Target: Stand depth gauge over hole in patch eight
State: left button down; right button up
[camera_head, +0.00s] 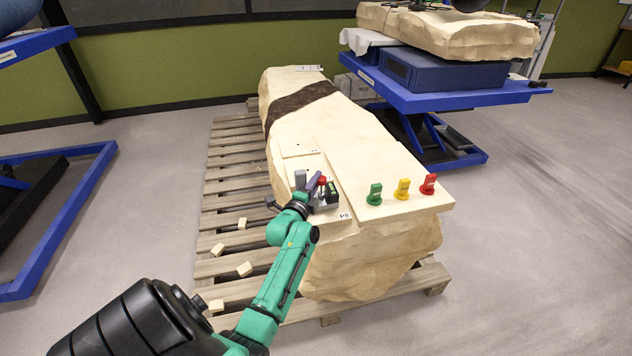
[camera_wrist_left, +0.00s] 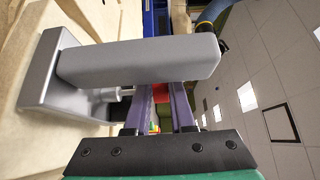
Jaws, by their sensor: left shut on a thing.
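The depth gauge (camera_head: 300,178) shows as a grey piece with an upright part, at the near left of the pale stone block (camera_head: 350,150). It also shows large in the left wrist view (camera_wrist_left: 140,60), with a flat plate, a thick bar and a thin pale rod. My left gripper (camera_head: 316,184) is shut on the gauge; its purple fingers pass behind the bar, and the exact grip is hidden. A small label (camera_head: 345,216) is on the block's near edge, too small to read surely. Any hole under the gauge is hidden. My right gripper is not in view.
Green (camera_head: 375,194), yellow (camera_head: 402,189) and red (camera_head: 428,184) markers stand right of the gauge. A square patch (camera_head: 299,146) with a dark hole lies behind it. Small pale blocks (camera_head: 244,269) lie on the wooden pallet (camera_head: 225,190). A blue lift table (camera_head: 440,98) stands behind right.

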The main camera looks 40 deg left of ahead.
pick_arm(q)
jog(key=c, duration=0.7)
grip_release()
jog(key=shift+f, duration=0.3)
jog(key=v, duration=1.4)
jog(key=shift+s+d+r, duration=0.15)
jog(key=shift+s+r, duration=0.1)
jog(key=shift+s, duration=0.05)
